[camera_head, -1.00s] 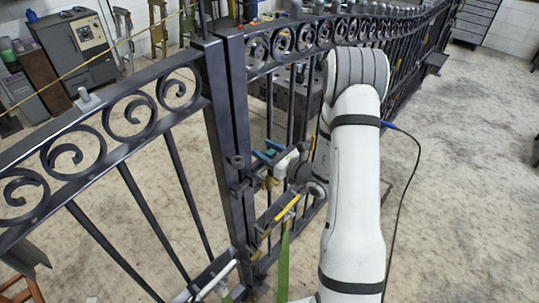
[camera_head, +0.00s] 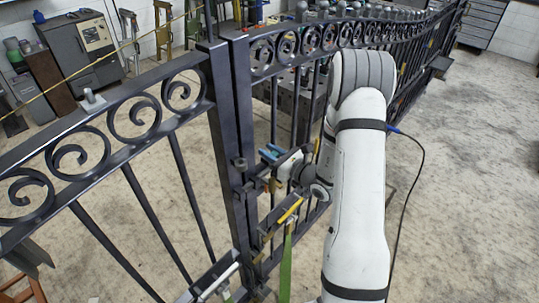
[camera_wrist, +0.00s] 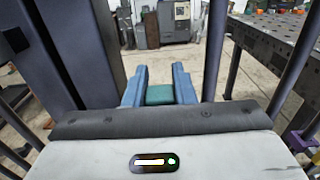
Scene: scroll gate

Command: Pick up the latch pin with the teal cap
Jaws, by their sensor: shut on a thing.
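My gripper (camera_head: 269,153) is at the gate's upright posts, about halfway up the bars. Its two blue fingers show in the wrist view (camera_wrist: 160,88), one on each side of a teal cap (camera_wrist: 160,95), and they are shut on it. The cap is the top of the latch pin. The rest of the pin is hidden from both views. In the head view the cap is too small to tell apart from the blue fingers.
The dark iron gate (camera_head: 222,130) with scrolls and bars stands close around my gripper. A yellow-topped bracket (camera_head: 290,210) and a green strap (camera_head: 285,265) are just below. A perforated metal table (camera_wrist: 275,40) stands beyond the bars. Open floor lies to the right.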

